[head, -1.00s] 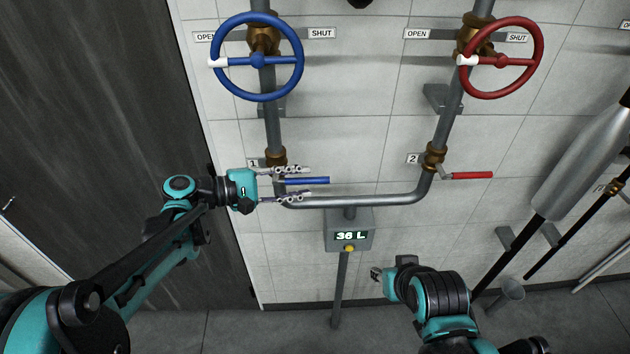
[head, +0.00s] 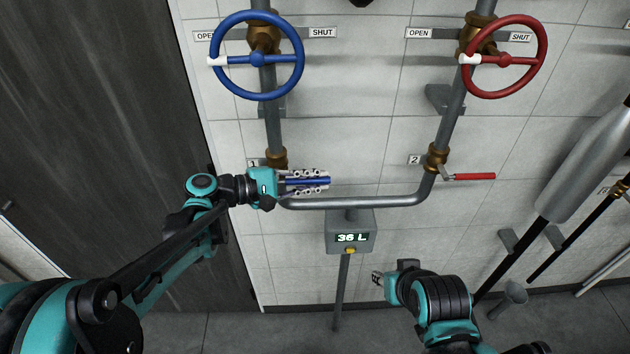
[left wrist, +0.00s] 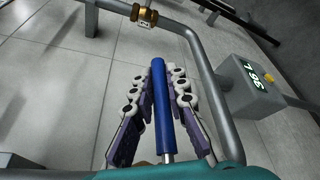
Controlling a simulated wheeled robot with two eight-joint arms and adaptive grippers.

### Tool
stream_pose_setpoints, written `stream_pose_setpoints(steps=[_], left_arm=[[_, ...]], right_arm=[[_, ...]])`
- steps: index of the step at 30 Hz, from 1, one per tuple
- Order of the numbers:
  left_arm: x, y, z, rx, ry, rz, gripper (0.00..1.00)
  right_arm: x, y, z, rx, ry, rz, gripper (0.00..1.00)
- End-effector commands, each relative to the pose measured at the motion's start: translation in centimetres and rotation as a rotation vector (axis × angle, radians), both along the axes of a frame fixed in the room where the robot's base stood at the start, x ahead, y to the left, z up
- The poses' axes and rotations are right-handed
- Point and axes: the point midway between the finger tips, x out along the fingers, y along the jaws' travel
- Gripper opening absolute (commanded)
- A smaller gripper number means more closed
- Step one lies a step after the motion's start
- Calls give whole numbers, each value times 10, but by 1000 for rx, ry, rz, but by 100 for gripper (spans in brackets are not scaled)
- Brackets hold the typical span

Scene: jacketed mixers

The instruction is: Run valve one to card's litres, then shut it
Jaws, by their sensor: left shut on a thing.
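The blue lever of valve one (head: 318,181) points right, level, from the left pipe below its brass fitting (head: 276,157). My left gripper (head: 322,181) is shut on this lever, its fingers above and below it. In the left wrist view the lever (left wrist: 160,100) runs between the fingers (left wrist: 161,85). The meter box (head: 350,237) reads 36 L and has a yellow button (head: 350,251). My right gripper (head: 377,278) is low, right of the meter post, away from the valves; its fingers are too small to read. No card is in view.
A blue handwheel (head: 257,58) is above valve one, a red handwheel (head: 503,58) above valve two. Both have OPEN and SHUT plates. Valve two's red lever (head: 474,176) points right. A U-shaped pipe (head: 370,202) joins the two lines. A dark door (head: 90,110) is at left.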

Motion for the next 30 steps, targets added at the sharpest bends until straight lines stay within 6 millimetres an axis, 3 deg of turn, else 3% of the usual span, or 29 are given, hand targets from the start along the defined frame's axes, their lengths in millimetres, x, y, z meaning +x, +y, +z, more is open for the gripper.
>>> stream_pose_setpoints(steps=[12,24,25,26,27,30], left_arm=[[0,8,31,-409,0,1,0],[0,10,39,-457,0,1,0],[0,10,39,-457,0,1,22],[0,10,39,-456,0,1,30],[0,10,39,-456,0,1,35],[0,10,39,-456,0,1,35]], right_arm=[[0,0,-43,0,0,0,35],[0,0,-43,0,0,0,35],[0,0,-43,0,0,0,35],[0,0,-43,0,0,0,35],[0,0,-43,0,0,0,35],[0,0,-43,0,0,0,35]])
